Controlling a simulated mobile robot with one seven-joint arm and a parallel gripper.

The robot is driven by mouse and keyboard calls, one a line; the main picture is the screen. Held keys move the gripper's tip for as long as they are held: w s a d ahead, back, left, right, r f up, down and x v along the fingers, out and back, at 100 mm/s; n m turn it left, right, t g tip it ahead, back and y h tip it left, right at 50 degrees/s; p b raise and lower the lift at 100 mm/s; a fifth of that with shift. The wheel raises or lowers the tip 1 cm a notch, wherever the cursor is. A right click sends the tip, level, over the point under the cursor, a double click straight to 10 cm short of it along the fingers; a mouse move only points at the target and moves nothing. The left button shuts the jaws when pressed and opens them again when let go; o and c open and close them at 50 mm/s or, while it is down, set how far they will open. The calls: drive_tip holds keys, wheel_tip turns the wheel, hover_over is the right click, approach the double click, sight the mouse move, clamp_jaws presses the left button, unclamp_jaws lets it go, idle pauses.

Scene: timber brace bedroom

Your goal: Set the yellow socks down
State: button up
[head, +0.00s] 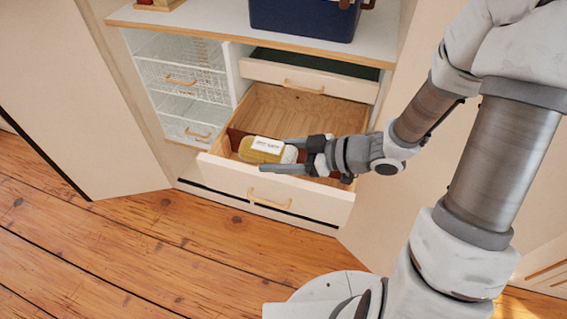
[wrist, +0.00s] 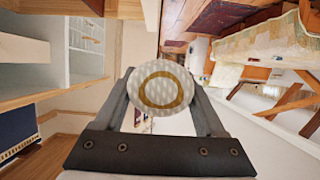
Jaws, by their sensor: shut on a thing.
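The yellow socks (head: 258,152) are a rolled bundle with a white label band and a whitish end. My gripper (head: 275,156) is shut on them, its fingers on either side. In the wrist view the bundle's round white end with a yellow ring (wrist: 160,92) sits between the fingertips (wrist: 160,78). In the head view the socks are over the front part of an open wooden drawer (head: 225,177). I cannot tell whether they touch the drawer's bottom.
A dark reddish divider (head: 237,135) crosses the drawer, with bare wood behind it. A shallower drawer (head: 300,80) is partly open above. White wire baskets (head: 183,78) are at left. A blue box (head: 305,15) stands on the shelf above.

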sight(283, 145)
drive_tip(key=w+d+f+b, duration=0.1)
drive_tip(key=w+f+b, duration=0.1)
drive_tip(key=w+f, duration=0.4)
drive_tip(key=shift+w+d+f+b, duration=0.15)
drive_tip(key=shift+d+f+b, duration=0.15)
drive_tip(key=shift+f, duration=0.65)
drive_tip(key=shift+f, duration=0.1)
drive_tip(key=shift+f, duration=0.5)
